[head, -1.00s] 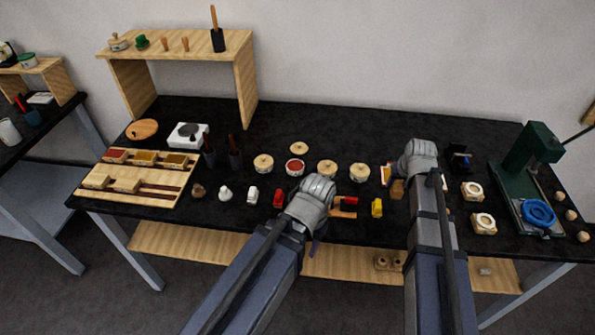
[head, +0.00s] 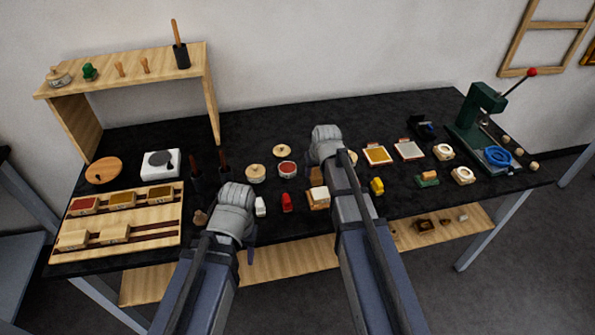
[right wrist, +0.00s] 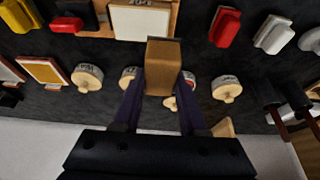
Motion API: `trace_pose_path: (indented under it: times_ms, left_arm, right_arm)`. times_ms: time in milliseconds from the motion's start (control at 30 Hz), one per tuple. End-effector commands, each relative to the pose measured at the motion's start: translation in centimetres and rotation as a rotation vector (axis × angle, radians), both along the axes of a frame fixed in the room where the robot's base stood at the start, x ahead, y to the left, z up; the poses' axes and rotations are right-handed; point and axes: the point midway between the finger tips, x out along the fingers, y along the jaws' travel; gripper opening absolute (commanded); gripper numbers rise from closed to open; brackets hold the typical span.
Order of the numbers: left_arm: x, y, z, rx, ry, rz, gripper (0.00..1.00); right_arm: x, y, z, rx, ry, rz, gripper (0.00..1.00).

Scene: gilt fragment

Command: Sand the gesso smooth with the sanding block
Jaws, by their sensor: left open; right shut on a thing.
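My right gripper (right wrist: 163,85) is shut on the brown sanding block (right wrist: 163,65). The block also shows in the head view (head: 317,175), just behind a white-topped piece (head: 319,194), which looks like the gesso fragment on a wooden base. In the right wrist view the white surface (right wrist: 140,22) lies right beyond the block's edge. I cannot tell whether they touch. My right wrist (head: 326,142) and arm hide the fingertips in the head view. My left gripper (head: 236,204) is open, over the front left of the bench, with its fingers mostly hidden.
A red block (head: 287,202) and a white one (head: 260,207) stand left of the fragment, a yellow one (head: 376,186) right. Round lidded jars (head: 255,173) stand behind. A wooden tray rack (head: 160,222) fills the left; a green press (head: 480,118) stands right.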

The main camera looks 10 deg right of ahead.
Motion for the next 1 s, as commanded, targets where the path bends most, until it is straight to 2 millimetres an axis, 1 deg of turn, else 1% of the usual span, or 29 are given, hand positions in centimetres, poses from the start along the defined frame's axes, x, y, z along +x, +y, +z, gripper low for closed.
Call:
trace_pose_path:
  times_ms: [200,433,567,1000]
  left_arm:
    - [0.0,0.0,1.6,0.0,0.0,-0.001,0.5]
    - [0.0,0.0,1.2,0.0,0.0,-0.001,0.5]
    - [0.0,0.0,0.4,0.0,0.0,-0.001,0.5]
    - [0.0,0.0,-3.6,0.0,0.0,0.0,0.5]
  right_arm:
    - [-0.5,1.2,1.6,0.001,0.0,0.001,0.0]
    - [-0.5,1.3,1.2,0.0,0.0,0.0,0.0]
    - [-0.5,1.3,0.4,0.0,0.0,0.0,0.0]
    - [-0.5,1.2,-3.6,0.0,0.0,0.0,0.0]
